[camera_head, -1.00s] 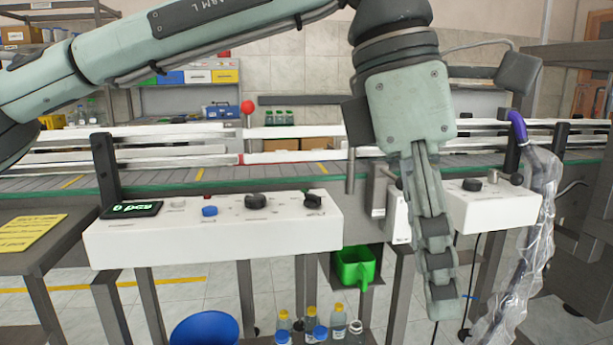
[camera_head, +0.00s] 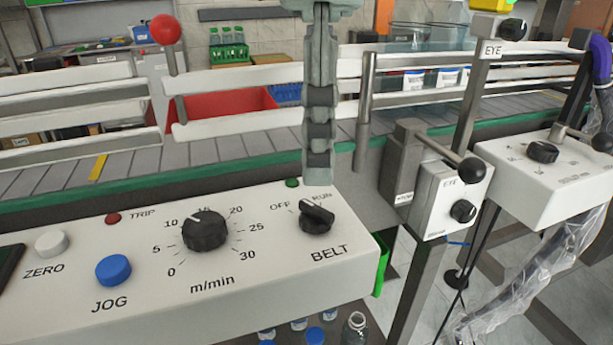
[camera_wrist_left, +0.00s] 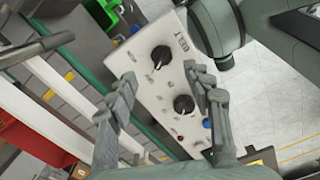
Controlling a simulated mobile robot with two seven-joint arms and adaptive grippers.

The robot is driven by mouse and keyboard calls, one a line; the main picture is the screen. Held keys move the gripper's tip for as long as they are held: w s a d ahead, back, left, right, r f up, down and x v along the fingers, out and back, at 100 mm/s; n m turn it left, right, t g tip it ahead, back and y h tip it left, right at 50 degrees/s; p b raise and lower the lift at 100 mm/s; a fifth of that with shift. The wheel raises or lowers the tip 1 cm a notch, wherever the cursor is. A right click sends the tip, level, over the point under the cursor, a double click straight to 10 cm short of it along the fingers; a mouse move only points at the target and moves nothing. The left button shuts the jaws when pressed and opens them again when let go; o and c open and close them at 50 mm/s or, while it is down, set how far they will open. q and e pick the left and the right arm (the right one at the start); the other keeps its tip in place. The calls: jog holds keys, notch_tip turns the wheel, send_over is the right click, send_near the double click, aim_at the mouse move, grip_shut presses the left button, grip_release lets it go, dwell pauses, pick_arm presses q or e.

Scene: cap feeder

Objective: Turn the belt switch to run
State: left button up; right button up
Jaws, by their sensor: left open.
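The belt switch (camera_head: 316,217) is a black knob on the right end of the white control panel (camera_head: 240,285), above the word BELT. Its white mark points up-left, between the panel's OFF and RUN lettering and nearer OFF. In the wrist view the switch (camera_wrist_left: 161,57) lies just beyond the fingertips. My left gripper (camera_wrist_left: 161,80) is open and empty, its two fingers spread. In the head view the left gripper (camera_head: 318,165) hangs just behind and above the switch, and its fingers overlap into one. I see no contact with the switch. My right gripper is not in view.
The speed dial (camera_head: 204,231), blue JOG button (camera_head: 113,270) and white ZERO button (camera_head: 52,244) sit left of the switch. An EYE box (camera_head: 450,200) with a lever stands to the right. The conveyor (camera_head: 230,150) with its rails runs behind.

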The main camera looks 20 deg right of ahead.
aim_at(317, 207)
pick_arm(q)
jog(key=f, duration=0.6)
jog(key=shift+s+f, duration=0.1)
jog(key=shift+s, duration=0.1)
jog(key=shift+f, duration=0.35)
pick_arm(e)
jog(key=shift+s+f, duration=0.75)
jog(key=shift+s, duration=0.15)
pick_arm(q)
jog(key=shift+c, duration=0.6)
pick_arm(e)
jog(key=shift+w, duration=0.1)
pick_arm(q)
jog(key=c, duration=1)
jog(key=shift+c, duration=0.2)
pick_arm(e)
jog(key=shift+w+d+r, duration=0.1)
